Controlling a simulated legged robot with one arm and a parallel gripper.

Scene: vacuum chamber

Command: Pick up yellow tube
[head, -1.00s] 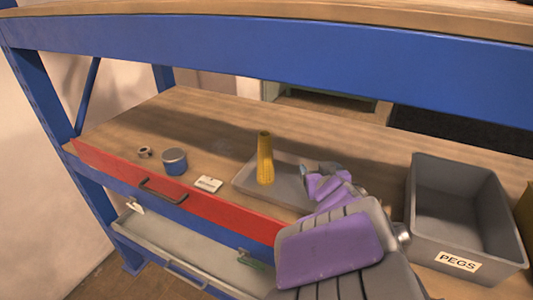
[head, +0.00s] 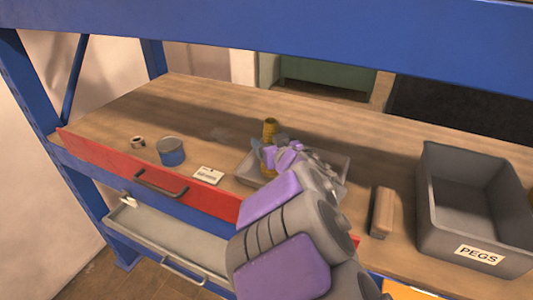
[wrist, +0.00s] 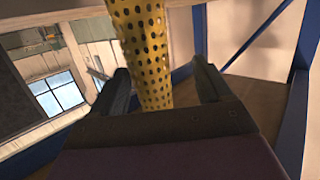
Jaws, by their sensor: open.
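The yellow tube (head: 270,128) stands upright in a shallow grey tray (head: 338,172) on the wooden shelf. In the wrist view the perforated yellow tube (wrist: 148,55) fills the space between and beyond my two fingers. My gripper (wrist: 163,85) is open, with one finger on each side of the tube. I cannot tell whether either finger touches it. In the head view my gripper (head: 268,154) is at the tube, above the tray.
A grey bin labelled PEGS (head: 430,205) stands to the right. A brown-topped block (head: 383,212) lies between it and the tray. A blue-grey tin (head: 171,152), a small ring (head: 137,142) and a white label card (head: 208,175) are to the left. A blue beam (head: 300,30) crosses above the shelf.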

